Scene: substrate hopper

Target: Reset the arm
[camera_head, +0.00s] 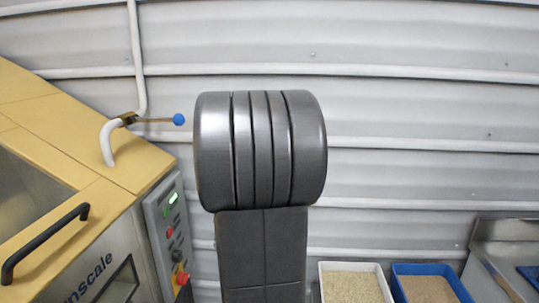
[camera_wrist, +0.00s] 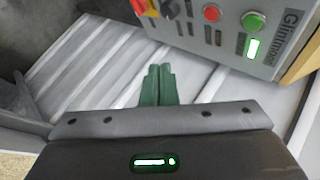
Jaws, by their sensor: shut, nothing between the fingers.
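My gripper (camera_wrist: 158,84) shows in the wrist view, with its two green fingers together and nothing between them. It points toward the ribbed grey wall, clear of any object. In the head view a large dark grey part of my arm stands in the middle and hides what is behind it. My gripper is not visible in the head view.
A yellow-topped machine (camera_head: 120,160) with a black handle (camera_head: 45,243) stands at the left. Its control panel (camera_head: 172,235) also shows in the wrist view (camera_wrist: 225,30). A blue-knobbed valve lever (camera_head: 178,119) sticks out. A white tray (camera_head: 385,290) and blue tray (camera_head: 465,293) hold granular material.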

